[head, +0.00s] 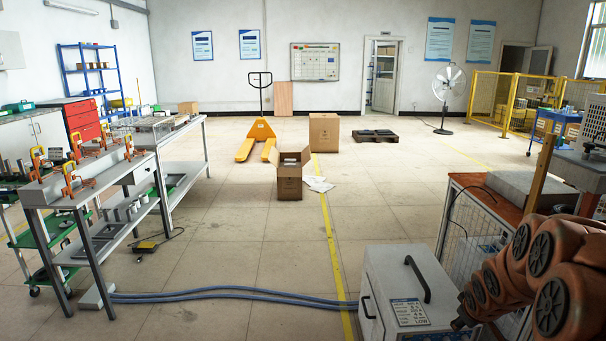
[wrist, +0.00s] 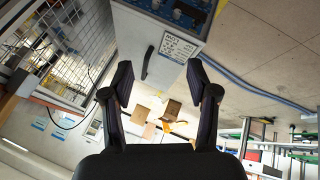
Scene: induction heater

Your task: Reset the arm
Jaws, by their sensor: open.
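My gripper (wrist: 159,68) is open and empty in the wrist view, its two dark fingers apart with nothing between the tips. My orange arm is folded at the lower right of the head view; the gripper does not show clearly there. The white heater cabinet (head: 405,275) stands at the bottom, left of my arm, with a dark handle and a label plate on top. It also shows in the wrist view (wrist: 160,25), beyond the fingertips, in a picture that is turned over. I cannot tell the distance between them.
A wire-sided bench (head: 465,232) stands right of the cabinet. Blue hoses (head: 225,293) run along the floor to a metal workbench (head: 90,180) with orange clamps at left. Cardboard boxes (head: 289,185) and a yellow pallet jack (head: 258,130) stand farther back. The middle floor is mostly clear.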

